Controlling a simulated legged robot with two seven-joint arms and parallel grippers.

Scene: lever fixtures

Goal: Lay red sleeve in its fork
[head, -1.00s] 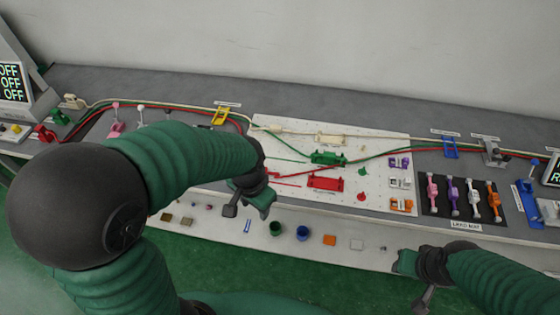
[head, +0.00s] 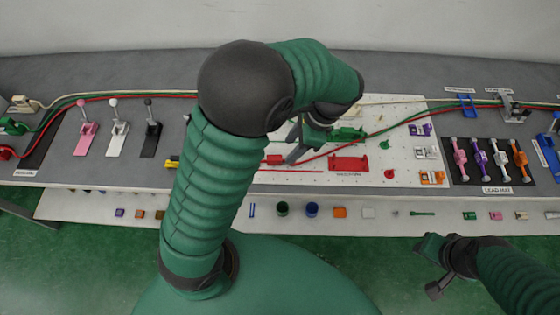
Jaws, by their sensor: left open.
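A small red piece (head: 273,160), which looks like the red sleeve, is on the white pegboard (head: 300,182), partly hidden behind my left arm. The red cable runs from near it up to the right. The red fork (head: 348,164) is to its right on the board and looks empty. My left gripper (head: 303,147) is open above the board, between the red piece and the red fork, its dark finger close to the red piece. I cannot tell whether they touch. My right gripper (head: 434,268) is open and empty in front of the table at lower right.
A green holder (head: 347,133) sits just behind the red fork. Small purple, white and orange clips (head: 427,153) line the board's right edge. A dark mat (head: 490,160) with several coloured leads lies farther right. Pink, white and black levers (head: 118,130) stand at left.

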